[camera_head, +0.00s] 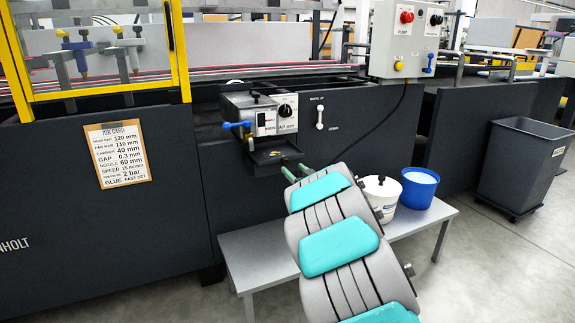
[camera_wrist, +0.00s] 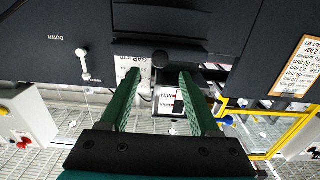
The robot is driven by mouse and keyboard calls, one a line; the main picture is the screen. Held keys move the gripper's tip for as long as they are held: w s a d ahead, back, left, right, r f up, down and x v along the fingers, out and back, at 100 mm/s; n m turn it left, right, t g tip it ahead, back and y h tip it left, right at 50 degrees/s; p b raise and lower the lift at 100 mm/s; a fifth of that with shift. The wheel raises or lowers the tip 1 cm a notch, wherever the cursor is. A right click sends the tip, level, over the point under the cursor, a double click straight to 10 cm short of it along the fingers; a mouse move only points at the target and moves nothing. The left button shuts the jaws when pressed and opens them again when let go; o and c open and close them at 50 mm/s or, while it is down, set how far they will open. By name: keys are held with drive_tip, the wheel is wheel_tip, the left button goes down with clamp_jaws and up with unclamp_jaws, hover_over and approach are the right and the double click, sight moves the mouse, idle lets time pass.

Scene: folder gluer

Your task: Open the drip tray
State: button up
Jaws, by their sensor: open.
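The drip tray (camera_head: 268,160) is a dark, shallow tray under the grey glue unit (camera_head: 256,115) on the machine's front. In the wrist view, which is upside down, the dark tray (camera_wrist: 150,28) lies at the top middle, with a round black knob (camera_wrist: 161,59) at its edge. My gripper (camera_head: 294,172) has green fingers, just below and right of the tray in the head view. In the wrist view my gripper (camera_wrist: 157,78) is open and empty, one finger on each side of the knob. I cannot tell whether either finger touches anything.
A blue-handled lever (camera_head: 237,125) sticks out left of the unit, and a white lever (camera_head: 320,115) sits to its right. Below stands a grey bench (camera_head: 262,262) with a white tub (camera_head: 383,195) and a blue bucket (camera_head: 419,187). A job card (camera_head: 118,153) hangs at left.

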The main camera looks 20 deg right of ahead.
sight(286, 163)
drive_tip(key=shift+w, duration=2.95)
drive_tip(key=shift+c, duration=0.4)
clamp_jaws()
